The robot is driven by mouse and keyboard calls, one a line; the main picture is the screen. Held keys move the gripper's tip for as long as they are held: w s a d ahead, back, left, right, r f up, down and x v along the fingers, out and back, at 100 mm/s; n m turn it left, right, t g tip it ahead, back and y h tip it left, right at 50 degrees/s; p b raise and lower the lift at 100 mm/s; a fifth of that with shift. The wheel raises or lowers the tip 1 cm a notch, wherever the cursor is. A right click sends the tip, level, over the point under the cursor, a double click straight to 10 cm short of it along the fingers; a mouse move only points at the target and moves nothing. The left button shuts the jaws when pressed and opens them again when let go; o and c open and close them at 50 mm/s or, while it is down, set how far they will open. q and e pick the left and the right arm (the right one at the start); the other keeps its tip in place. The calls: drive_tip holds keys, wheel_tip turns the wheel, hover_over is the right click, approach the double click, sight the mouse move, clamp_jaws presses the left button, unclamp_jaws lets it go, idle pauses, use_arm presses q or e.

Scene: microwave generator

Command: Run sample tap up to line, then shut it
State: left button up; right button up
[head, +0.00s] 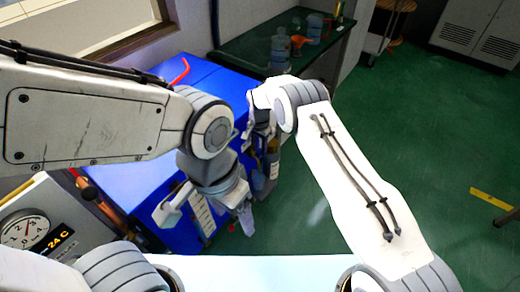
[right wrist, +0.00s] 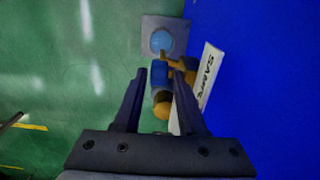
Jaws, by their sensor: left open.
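In the right wrist view, a brass tap with a blue part (right wrist: 161,98) sits between the two dark fingers of my right gripper (right wrist: 159,72). The fingers stand apart on either side of it, and I cannot see contact. Beyond it is a round vessel with a blue top surface (right wrist: 161,41) on a grey plate (right wrist: 150,24). Its fill line cannot be made out. A white label with partly hidden lettering (right wrist: 209,73) is beside the tap. In the head view, my right gripper (head: 264,160) is at the blue cabinet's right side. My left gripper (head: 207,211) is open, lower and nearer.
The blue cabinet (head: 210,80) fills the middle left. A dark green bench (head: 290,45) with bottles (head: 280,48) stands behind. The green floor (head: 425,120) on the right is mostly clear.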

drive_tip(key=shift+f, duration=0.65)
clamp_jaws()
drive_tip(key=shift+s+t+h+p, duration=0.2)
drive_tip(key=shift+t+h+p, duration=0.1)
drive_tip(key=shift+t+h, duration=0.15)
drive_tip(key=shift+t+h+b, duration=0.35)
drive_tip(key=shift+t, duration=0.3)
unclamp_jaws()
